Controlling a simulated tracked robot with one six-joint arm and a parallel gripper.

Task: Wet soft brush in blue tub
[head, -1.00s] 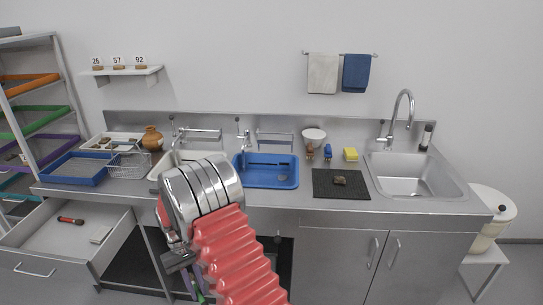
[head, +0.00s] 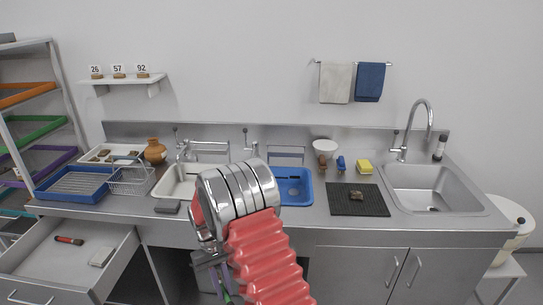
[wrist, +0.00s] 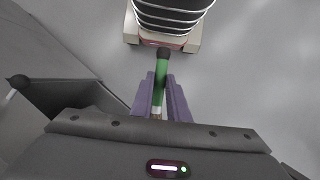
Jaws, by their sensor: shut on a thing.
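The blue tub (head: 306,187) sits on the counter right of the white basin; my arm hides its left part. A small dark item (head: 292,190) lies in it, too small to tell. My gripper (head: 215,272) hangs low in front of the counter, left of and below the tub. In the wrist view my gripper's purple fingers (wrist: 161,98) are shut on a slim green handle (wrist: 161,72) with a black end. It looks like the brush; its bristles are not visible. In the head view only a bit of green shows below the gripper.
An open drawer (head: 30,262) juts out at lower left. The white basin (head: 178,187), wire rack (head: 130,182) and blue tray (head: 72,186) stand left of the tub. A dark mat (head: 373,207) with a sherd, a yellow sponge (head: 364,167) and a steel sink (head: 432,190) lie right.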

